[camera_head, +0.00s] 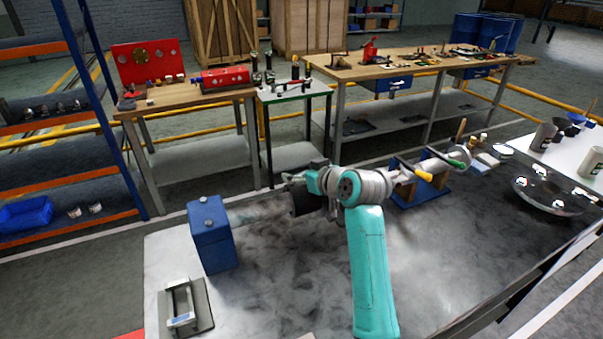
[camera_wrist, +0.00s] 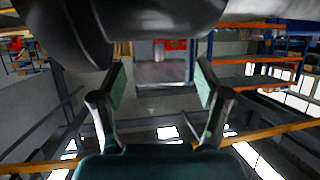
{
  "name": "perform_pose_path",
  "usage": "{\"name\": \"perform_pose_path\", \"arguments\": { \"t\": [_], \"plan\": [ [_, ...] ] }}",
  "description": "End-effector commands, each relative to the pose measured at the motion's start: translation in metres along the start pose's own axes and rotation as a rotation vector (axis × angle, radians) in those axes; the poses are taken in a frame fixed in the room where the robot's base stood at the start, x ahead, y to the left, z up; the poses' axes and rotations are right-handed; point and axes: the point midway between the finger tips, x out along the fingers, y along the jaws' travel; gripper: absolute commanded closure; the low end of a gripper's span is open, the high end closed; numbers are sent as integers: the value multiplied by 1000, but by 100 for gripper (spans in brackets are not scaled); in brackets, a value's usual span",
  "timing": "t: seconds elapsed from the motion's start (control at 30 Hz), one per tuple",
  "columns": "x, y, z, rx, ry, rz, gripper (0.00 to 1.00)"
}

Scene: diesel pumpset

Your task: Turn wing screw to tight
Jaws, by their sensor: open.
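I cannot make out a wing screw for certain in either view. My gripper (camera_wrist: 160,75) is open in the wrist view, with its two fingers apart and nothing between them. A large dark rounded part (camera_wrist: 165,18) fills the top of the wrist view, close to the camera; I cannot tell what it is. In the head view, my arm reaches over the dark stained table, and its wrist hides part of what lies behind it. A blue block (camera_head: 212,240) with small bolts on top stands to the left of the arm. A grey shaft-like part (camera_head: 262,212) runs from it toward my arm.
A metal bracket (camera_head: 183,305) lies at the table's front left. A blue stand (camera_head: 425,192) with a yellow-tipped handle (camera_head: 424,175) is right of my arm. A round tray (camera_head: 548,196) sits at the far right. The table's front middle looks clear. Workbenches (camera_head: 420,62) stand behind.

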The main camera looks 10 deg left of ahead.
Motion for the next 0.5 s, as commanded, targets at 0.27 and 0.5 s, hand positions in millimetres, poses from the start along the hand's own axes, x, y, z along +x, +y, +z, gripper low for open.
{"name": "perform_pose_path", "arguments": {
  "t": [0.27, 0.5],
  "plan": [
    [0, 0, 0, 0, 0, 0, 48],
    [0, 0, 0, 0, 0, 0, 86]
  ]
}}
